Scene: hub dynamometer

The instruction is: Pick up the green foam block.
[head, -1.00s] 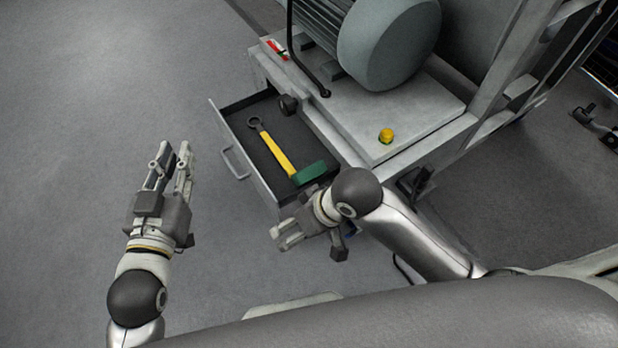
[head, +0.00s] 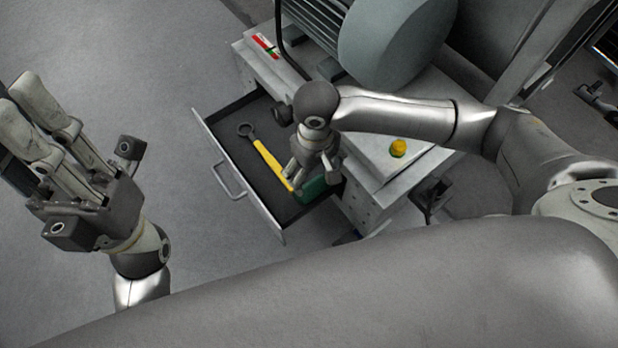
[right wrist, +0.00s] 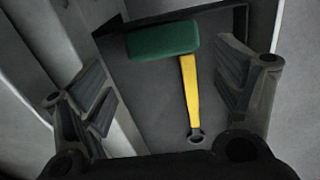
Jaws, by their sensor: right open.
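The green block (head: 313,190) lies in the open drawer (head: 207,128), partly hidden by my right gripper in the head view. It looks like a hammer head, joined to a yellow handle (head: 266,158) with a dark ring at its far end. In the right wrist view the green block (right wrist: 163,41) lies crosswise, ahead of the fingers. My right gripper (head: 298,180) is open and empty, above the drawer by the block; its fingers (right wrist: 165,78) frame the handle from both sides. My left gripper (head: 20,95) is raised at the left, away from the drawer; its finger gap is unclear.
The drawer's front handle (head: 228,180) sticks out to the left. A dark round object (head: 281,115) is near the drawer's back right. A yellow ball-like thing (head: 398,147) and a big grey motor (head: 395,40) stand on the bench. A red-and-white item (head: 265,46) lies behind. Floor at left is clear.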

